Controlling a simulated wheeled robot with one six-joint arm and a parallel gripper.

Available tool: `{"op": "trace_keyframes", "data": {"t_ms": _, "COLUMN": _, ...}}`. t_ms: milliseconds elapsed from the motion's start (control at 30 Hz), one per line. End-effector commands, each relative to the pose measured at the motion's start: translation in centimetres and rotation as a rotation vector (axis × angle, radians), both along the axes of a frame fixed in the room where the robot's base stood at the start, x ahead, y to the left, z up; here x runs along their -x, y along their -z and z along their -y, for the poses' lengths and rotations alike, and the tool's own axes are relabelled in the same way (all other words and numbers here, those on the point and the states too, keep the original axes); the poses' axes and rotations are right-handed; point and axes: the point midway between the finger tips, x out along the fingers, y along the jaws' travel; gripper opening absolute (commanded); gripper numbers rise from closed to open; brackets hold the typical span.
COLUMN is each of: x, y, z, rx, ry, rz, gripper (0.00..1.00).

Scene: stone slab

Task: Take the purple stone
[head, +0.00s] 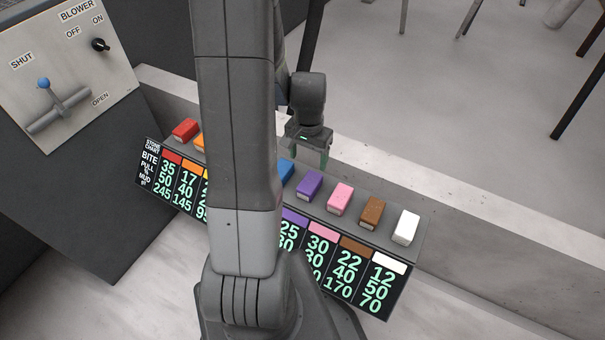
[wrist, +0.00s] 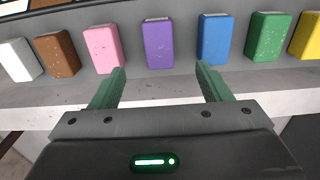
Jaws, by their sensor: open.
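The purple stone (head: 309,185) is a small block on a grey ledge (head: 420,233), between the blue stone (head: 286,172) and the pink stone (head: 340,198). In the wrist view the purple stone (wrist: 158,45) stands just past the fingertips, roughly centred between them. My gripper (head: 312,160) is open and empty, on the far side of the stone row. In the wrist view the gripper's green fingers (wrist: 160,78) are spread apart, and no contact with the purple stone shows. My arm hides part of the row in the head view.
Red (head: 185,129), orange (head: 200,141), brown (head: 372,212) and white (head: 405,227) stones share the ledge; green (wrist: 266,38) and yellow (wrist: 308,36) show in the wrist view. A chart (head: 377,282) fronts the row. A lever panel (head: 62,75) stands left.

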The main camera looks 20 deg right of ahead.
Motion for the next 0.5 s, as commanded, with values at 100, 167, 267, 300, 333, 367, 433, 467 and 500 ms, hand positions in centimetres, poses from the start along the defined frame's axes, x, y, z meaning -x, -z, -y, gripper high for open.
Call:
{"op": "trace_keyframes", "data": {"t_ms": 100, "x": 0.0, "y": 1.7, "z": 0.1, "rx": -0.002, "ry": 0.003, "rz": -0.004, "gripper": 0.71}}
{"op": "trace_keyframes", "data": {"t_ms": 167, "x": 0.1, "y": 2.9, "z": 0.0, "rx": -0.003, "ry": 0.002, "rz": -0.005, "gripper": 0.71}}
{"op": "trace_keyframes", "data": {"t_ms": 267, "x": 0.1, "y": 4.9, "z": 0.0, "rx": -0.003, "ry": 0.001, "rz": -0.005, "gripper": 0.71}}
{"op": "trace_keyframes", "data": {"t_ms": 300, "x": 0.1, "y": 5.7, "z": 0.0, "rx": -0.003, "ry": 0.001, "rz": -0.005, "gripper": 0.71}}
{"op": "trace_keyframes", "data": {"t_ms": 333, "x": 0.1, "y": 6.2, "z": 0.0, "rx": -0.003, "ry": 0.001, "rz": -0.005, "gripper": 0.71}}
{"op": "trace_keyframes", "data": {"t_ms": 367, "x": 0.0, "y": 6.6, "z": 0.0, "rx": -0.002, "ry": 0.001, "rz": -0.004, "gripper": 0.71}}
{"op": "trace_keyframes", "data": {"t_ms": 433, "x": 0.0, "y": 7.5, "z": 0.1, "rx": -0.002, "ry": 0.001, "rz": -0.004, "gripper": 0.71}}
{"op": "trace_keyframes", "data": {"t_ms": 467, "x": 0.0, "y": 7.7, "z": 0.1, "rx": -0.002, "ry": 0.0, "rz": -0.003, "gripper": 0.71}}
{"op": "trace_keyframes", "data": {"t_ms": 500, "x": 0.0, "y": 8.0, "z": 0.1, "rx": -0.001, "ry": 0.0, "rz": -0.002, "gripper": 0.71}}
